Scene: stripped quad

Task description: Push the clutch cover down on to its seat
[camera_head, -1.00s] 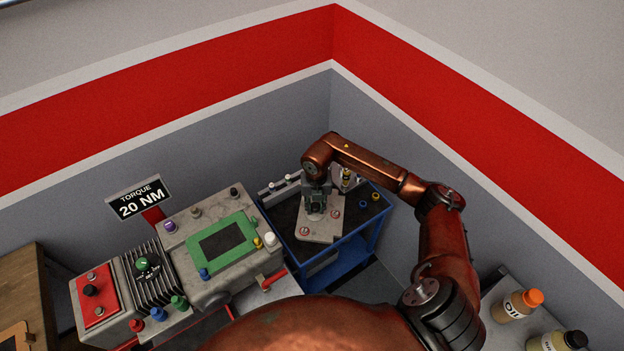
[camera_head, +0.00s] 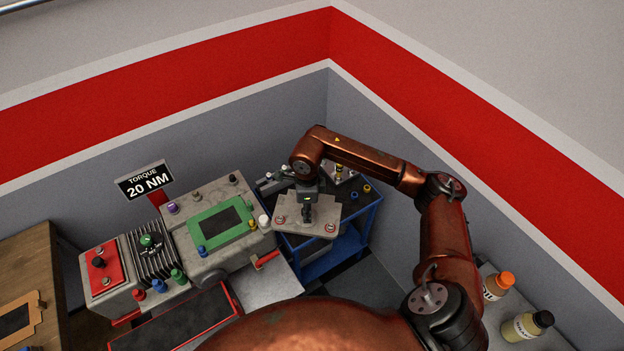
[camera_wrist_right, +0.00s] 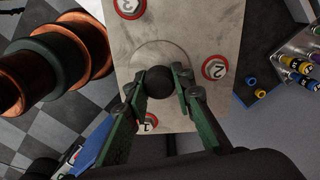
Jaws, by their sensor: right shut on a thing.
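The clutch cover (camera_head: 288,216) is a pale grey plate with numbered red-ringed spots. My right gripper (camera_head: 307,206) is shut on the black knob at its middle and holds it over the near left edge of the blue cart. In the right wrist view, the cover (camera_wrist_right: 200,40) lies below the gripper (camera_wrist_right: 160,82), with the green fingers on either side of the round black knob. The grey engine (camera_head: 262,237) stands left of the cover, with a green frame (camera_head: 194,238) around a dark opening on its top. My left gripper is out of view.
The blue cart (camera_head: 338,252) holds small coloured parts on its dark top. A torque sign (camera_head: 146,181) stands behind the engine. A red-handled lever (camera_head: 267,260) sticks out at the engine's near right. Bottles (camera_head: 528,325) stand on a shelf at lower right.

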